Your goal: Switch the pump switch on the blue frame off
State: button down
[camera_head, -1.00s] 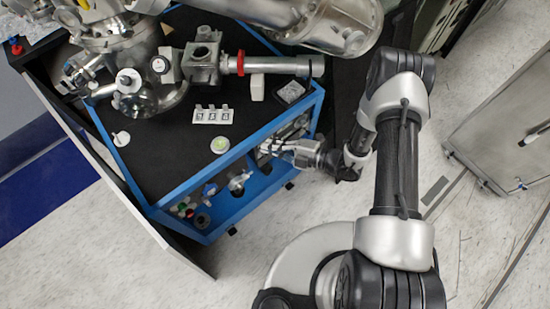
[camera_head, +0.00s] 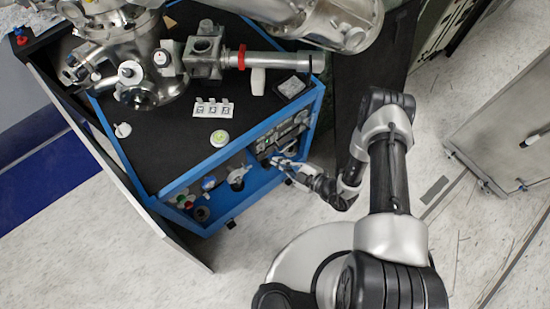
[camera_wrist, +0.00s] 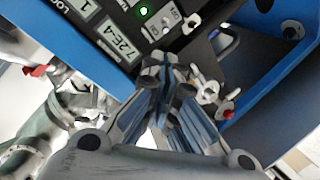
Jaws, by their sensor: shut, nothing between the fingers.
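The blue frame (camera_head: 237,147) is a cart-like frame with a dark top in the head view, and its edge also shows in the wrist view (camera_wrist: 257,101). In the wrist view, a dark instrument panel carries a lit green light (camera_wrist: 143,11), a small grey switch plate (camera_wrist: 162,22) and a display reading about 7.2E-4 (camera_wrist: 106,47). I cannot read which switch is the pump switch. My gripper (camera_wrist: 163,68) is shut and empty, its fingertips close below the switch plate; contact cannot be told. In the head view, my gripper (camera_head: 274,161) is at the frame's front right.
Several knobs and buttons (camera_head: 184,201) sit at the front left of the frame. A metal vacuum chamber (camera_head: 125,55) stands on top. A grey open panel (camera_head: 150,230) juts out at the left. Metal cabinets (camera_head: 505,130) stand right; the floor in front is partly clear.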

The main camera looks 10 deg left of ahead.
aim_at(264, 151)
jog(key=b+x, duration=0.2)
jog(key=x, duration=0.6)
jog(key=shift+w+a+f, duration=0.1)
jog(key=shift+a, duration=0.2)
jog(key=shift+d+f, duration=0.1)
jog(key=shift+d, duration=0.15)
jog(key=shift+a+f, duration=0.1)
jog(key=shift+a, duration=0.05)
